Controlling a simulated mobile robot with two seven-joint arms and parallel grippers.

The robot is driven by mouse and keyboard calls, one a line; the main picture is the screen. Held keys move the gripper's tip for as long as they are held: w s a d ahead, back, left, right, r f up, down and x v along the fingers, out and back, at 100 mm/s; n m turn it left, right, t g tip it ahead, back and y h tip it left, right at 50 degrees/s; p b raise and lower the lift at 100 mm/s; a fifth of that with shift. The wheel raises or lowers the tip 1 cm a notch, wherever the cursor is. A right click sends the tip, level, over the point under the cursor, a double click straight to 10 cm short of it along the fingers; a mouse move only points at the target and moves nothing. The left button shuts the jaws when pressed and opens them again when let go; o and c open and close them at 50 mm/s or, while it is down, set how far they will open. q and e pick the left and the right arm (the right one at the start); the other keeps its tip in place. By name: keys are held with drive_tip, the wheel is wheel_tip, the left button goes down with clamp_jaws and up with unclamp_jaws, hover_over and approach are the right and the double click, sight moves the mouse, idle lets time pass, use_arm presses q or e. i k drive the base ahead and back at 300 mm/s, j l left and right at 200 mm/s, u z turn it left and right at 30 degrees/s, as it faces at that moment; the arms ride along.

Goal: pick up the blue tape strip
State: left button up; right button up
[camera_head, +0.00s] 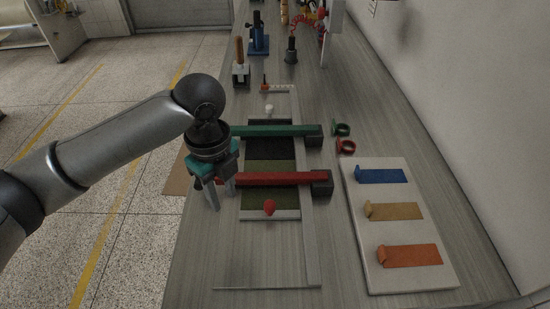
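The blue tape strip (384,176) lies flat at the far end of a white board (430,183) on the right side of the bench. Its left end is slightly curled up. My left gripper (223,197) points down at the left edge of the bench, beside the near end of the red bar. Its two fingers are apart with nothing seen between them. It is well to the left of the blue strip, with the frame between them. My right gripper is not in view.
A yellow strip (395,212) and an orange strip (412,255) lie nearer on the board. A metal frame (312,240) with a green bar (275,131) and a red bar (275,179) stands between. Green (341,130) and red (345,147) rings lie behind the board.

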sight(390, 176)
drive_tip(key=l+z, duration=0.15)
drive_tip(key=l, duration=0.4)
drive_tip(key=i+l+z, duration=0.15)
drive_tip(key=l, duration=0.4)
drive_tip(key=l+z, duration=0.15)
drive_tip(key=l, duration=0.45)
